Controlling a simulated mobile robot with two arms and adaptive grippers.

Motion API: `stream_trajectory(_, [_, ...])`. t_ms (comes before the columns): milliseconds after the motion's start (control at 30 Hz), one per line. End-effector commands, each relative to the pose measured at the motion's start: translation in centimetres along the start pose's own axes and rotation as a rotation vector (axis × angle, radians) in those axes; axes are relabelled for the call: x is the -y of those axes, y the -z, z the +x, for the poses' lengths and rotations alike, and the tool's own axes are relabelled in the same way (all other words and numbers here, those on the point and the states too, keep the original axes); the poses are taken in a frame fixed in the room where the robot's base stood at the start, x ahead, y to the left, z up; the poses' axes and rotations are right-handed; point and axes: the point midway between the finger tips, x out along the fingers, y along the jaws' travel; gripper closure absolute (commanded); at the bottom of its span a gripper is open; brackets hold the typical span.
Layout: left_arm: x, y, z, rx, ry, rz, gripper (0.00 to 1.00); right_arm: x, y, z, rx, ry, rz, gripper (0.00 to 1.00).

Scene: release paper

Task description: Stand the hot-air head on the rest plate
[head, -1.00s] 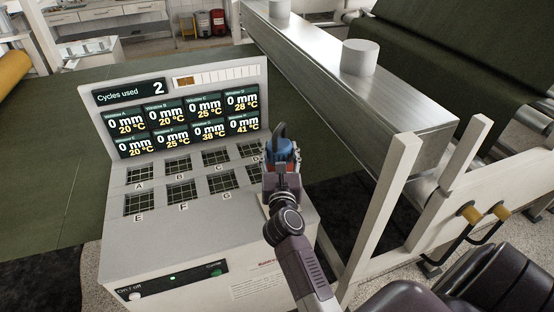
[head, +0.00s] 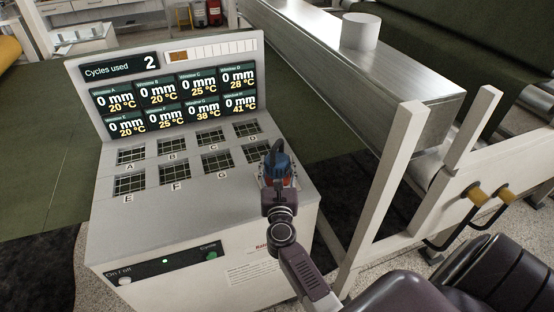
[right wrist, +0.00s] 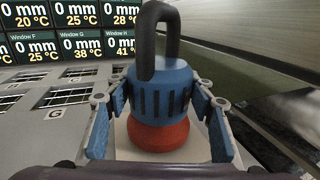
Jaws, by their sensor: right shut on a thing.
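The hot-air head (head: 280,160) has a blue slotted body, a black looped handle on top and a red lower end. Below the red end shows a pale flat plate (right wrist: 128,148), which looks like the rest plate. I cannot tell whether the red end touches it. In the head view my gripper hides that spot at the console's right front. My left gripper is not in view.
The grey console (head: 150,225) has several gridded windows in its top and a display panel (head: 170,90) behind them. A white frame post (head: 385,185) and a long metal beam (head: 370,75) stand close on the right.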

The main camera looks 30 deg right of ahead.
Motion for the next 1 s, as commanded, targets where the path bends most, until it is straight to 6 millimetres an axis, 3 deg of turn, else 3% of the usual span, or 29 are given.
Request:
stream_trajectory(433, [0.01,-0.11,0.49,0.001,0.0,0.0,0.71,-0.04,0.27,0.12,0.009,0.0,0.002,1.0])
stream_trajectory(467, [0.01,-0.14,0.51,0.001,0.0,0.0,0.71,0.01,0.73,0.01,0.001,0.0,0.001,0.5])
stream_trajectory(500, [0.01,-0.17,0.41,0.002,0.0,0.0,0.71,0.01,0.63,0.01,0.001,0.0,0.001,0.45])
stream_trajectory(633, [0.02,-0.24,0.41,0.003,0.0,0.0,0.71,0.01,0.62,0.01,0.001,0.0,0.001,0.33])
stream_trajectory(1000, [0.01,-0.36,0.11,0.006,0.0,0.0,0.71,-0.01,0.42,-0.28,0.0,0.0,0.001,0.33])
